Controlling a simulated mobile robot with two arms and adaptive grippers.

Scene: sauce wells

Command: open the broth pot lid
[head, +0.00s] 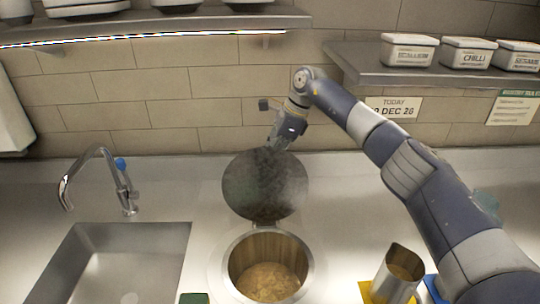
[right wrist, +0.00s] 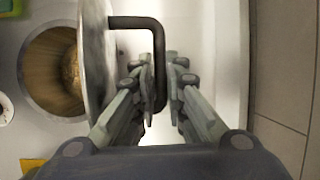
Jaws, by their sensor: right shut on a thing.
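The broth pot (head: 268,268) is set into the counter, with its mouth uncovered and tan broth inside. Its round dark lid (head: 265,186) stands raised and tilted back behind the pot. My right gripper (head: 283,138) is behind the lid's upper edge. In the right wrist view, my right gripper (right wrist: 160,85) is shut on the lid's dark bar handle (right wrist: 157,45). The lid (right wrist: 97,60) shows there nearly edge-on, beside the open pot (right wrist: 55,70). My left gripper is not in view.
A sink (head: 125,262) with a faucet (head: 120,185) is at the left. A metal cup (head: 398,272) stands at the front right. A shelf with labelled tubs (head: 408,50) hangs at the upper right, near my right arm. The tiled wall is close behind.

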